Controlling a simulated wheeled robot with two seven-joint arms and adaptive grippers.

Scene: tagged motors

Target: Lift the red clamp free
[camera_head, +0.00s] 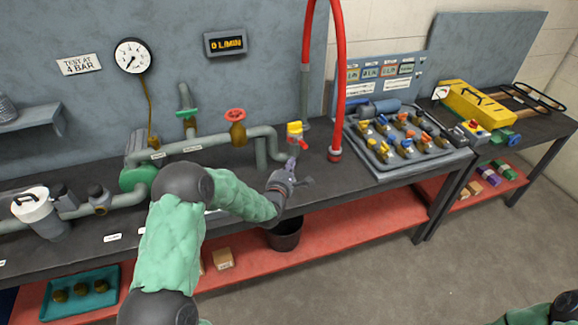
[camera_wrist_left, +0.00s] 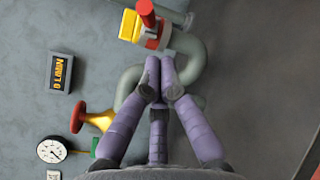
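The red clamp (camera_head: 298,143) sits by a yellow-tagged fitting (camera_head: 294,127) near the pipe's end in the head view. In the wrist view its red part (camera_wrist_left: 147,14) shows beside the yellow tag (camera_wrist_left: 127,25), at the top edge and partly cut off. My left gripper (camera_head: 297,172) is just below and in front of it, apart from it. In the wrist view the fingers cover part of the pipe. My right gripper is out of view; only part of that arm shows at the bottom right.
A red hose (camera_head: 338,80) arches down to the bench just right of the clamp. The grey pipe (camera_head: 205,143) and a red-handled brass valve (camera_head: 237,130) lie to the left. A tray of tagged parts (camera_head: 385,172) stands at right. A dark bucket (camera_head: 285,236) is below.

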